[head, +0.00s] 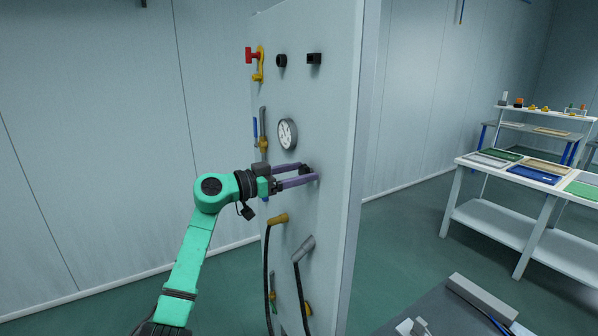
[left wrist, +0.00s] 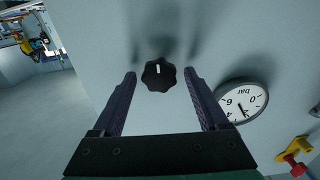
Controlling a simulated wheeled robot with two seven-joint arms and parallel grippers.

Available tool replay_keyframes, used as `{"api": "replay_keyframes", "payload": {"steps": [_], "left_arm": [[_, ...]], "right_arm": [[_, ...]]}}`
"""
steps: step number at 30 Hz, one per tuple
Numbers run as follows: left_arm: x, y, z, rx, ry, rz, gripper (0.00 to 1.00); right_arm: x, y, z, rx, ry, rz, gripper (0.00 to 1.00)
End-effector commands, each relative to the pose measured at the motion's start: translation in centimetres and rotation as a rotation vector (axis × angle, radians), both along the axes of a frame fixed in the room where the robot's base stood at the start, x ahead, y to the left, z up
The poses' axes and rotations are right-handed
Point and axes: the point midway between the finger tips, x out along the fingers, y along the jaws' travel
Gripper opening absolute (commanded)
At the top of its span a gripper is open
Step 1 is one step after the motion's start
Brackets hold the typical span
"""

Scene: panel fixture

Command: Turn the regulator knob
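The regulator knob (left wrist: 158,74) is black and lobed with a short white mark, and it sits on the pale panel (head: 335,110). In the left wrist view it lies between the tips of my left gripper (left wrist: 159,76). The fingers are open, one on each side, with a visible gap to the knob. In the head view my left gripper (head: 309,173) reaches the panel from the left with its purple fingers. The knob is largely hidden there by the fingers. My right gripper is not in view.
A round pressure gauge (head: 287,134) is just above the gripper; it also shows in the left wrist view (left wrist: 243,100). Valves with red (head: 251,55) and blue (head: 255,129) handles are higher up. Hoses hang from a brass fitting (head: 278,220) and a grey fitting (head: 304,248) below.

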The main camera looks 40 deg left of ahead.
Motion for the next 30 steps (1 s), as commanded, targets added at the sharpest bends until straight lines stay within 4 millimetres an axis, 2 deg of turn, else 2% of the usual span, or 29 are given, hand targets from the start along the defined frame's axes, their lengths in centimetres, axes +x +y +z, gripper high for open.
{"api": "replay_keyframes", "payload": {"steps": [1,5,6,17,30], "left_arm": [[-0.01,0.0,0.0,0.0,0.0,0.0,0.54],[-0.03,0.0,0.01,0.001,0.0,0.0,0.04],[-0.03,0.01,0.02,0.001,0.0,0.0,0.0],[-0.06,0.01,0.05,0.051,-0.015,0.001,0.0],[-0.1,-0.13,-0.12,0.356,-0.101,0.0,0.0]], "right_arm": [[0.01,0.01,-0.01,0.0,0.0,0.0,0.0],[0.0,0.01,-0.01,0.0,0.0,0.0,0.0],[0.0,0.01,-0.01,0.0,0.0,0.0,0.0],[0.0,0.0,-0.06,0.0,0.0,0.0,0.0],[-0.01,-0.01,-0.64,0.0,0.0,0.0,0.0]]}}
